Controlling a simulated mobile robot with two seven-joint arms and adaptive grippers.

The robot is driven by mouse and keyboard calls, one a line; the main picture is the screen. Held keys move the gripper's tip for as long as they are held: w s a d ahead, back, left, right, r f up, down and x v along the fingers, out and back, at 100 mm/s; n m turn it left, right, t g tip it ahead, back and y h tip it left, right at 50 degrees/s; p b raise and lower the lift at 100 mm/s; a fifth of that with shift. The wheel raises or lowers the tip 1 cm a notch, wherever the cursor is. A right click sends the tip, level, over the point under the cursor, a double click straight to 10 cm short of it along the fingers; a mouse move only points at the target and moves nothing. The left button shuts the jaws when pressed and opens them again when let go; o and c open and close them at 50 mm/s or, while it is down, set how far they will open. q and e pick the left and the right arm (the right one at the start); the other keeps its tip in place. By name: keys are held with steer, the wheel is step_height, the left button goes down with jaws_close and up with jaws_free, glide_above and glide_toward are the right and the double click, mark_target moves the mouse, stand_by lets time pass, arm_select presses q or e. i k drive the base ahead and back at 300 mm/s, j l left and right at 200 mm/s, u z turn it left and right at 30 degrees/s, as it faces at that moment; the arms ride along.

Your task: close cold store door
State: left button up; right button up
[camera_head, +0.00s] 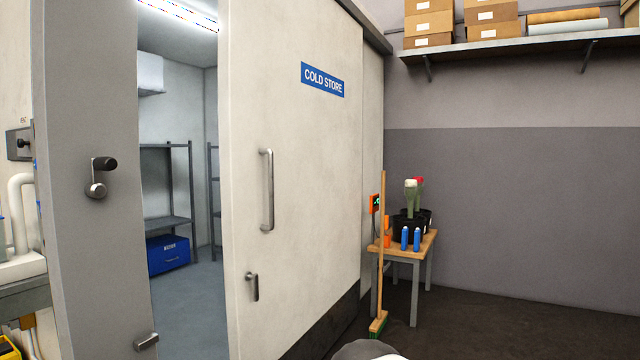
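The cold store door (310,190) is a cream panel with a blue "COLD STORE" sign (322,80). It carries a long vertical bar handle (268,190) and a small dark lever (252,287) below it. The door stands partly open: a tall gap lies between its left edge and a grey upright panel (85,240) on the left. This panel bears a crank-like metal fitting (98,178) and a small metal catch (146,341) low on its edge. Neither of my grippers is in view.
Through the gap show shelving (168,180) and a blue box (167,253). Right of the door, a broom (381,250) leans by a small wooden table (412,250) with a black flower bucket (410,228) and blue bottles (405,239). Dark floor at the right is clear.

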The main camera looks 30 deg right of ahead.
mark_target(290, 79)
steer(key=i+l, duration=0.25)
steer(key=l, duration=0.4)
steer(key=i+l, duration=0.25)
steer(key=l, duration=0.45)
steer(key=i+l, duration=0.25)
steer(key=l, duration=0.4)
steer(key=i+l+u, duration=0.1)
steer(key=i+l, duration=0.15)
steer(key=l, duration=0.45)
steer(key=i+l, duration=0.25)
steer(key=l, duration=0.4)
steer(key=i+l, duration=0.2)
steer(key=l, duration=0.5)
steer(key=i+l, duration=0.25)
steer(key=l, duration=0.45)
steer(key=i+l+u, duration=0.1)
steer(key=l, duration=0.6)
steer(key=i, duration=0.1)
